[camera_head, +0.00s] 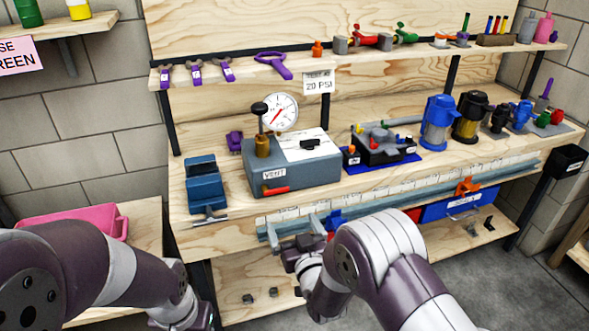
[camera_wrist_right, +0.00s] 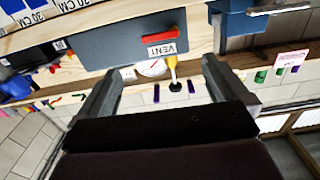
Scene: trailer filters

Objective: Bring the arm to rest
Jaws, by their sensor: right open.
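My right gripper (camera_head: 292,230) is in front of the workbench's front edge, below the grey box marked VENT (camera_head: 290,165). In the right wrist view its two fingers (camera_wrist_right: 161,66) stand wide apart with nothing between them. The VENT box (camera_wrist_right: 130,52) with its red handle shows beyond the fingers, apart from them. My right arm comes in from the bottom right of the head view and hides part of the lower shelf. My left arm comes in from the left and bends down. Its gripper is cut off by the bottom edge.
The workbench holds a blue vise (camera_head: 205,187), a pressure gauge (camera_head: 280,111), a blue filter housing (camera_head: 438,122) and a black one (camera_head: 470,117). A pink bin (camera_head: 72,218) stands at the left. A blue case (camera_head: 458,203) is on the lower shelf. Grey floor is clear at the bottom right.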

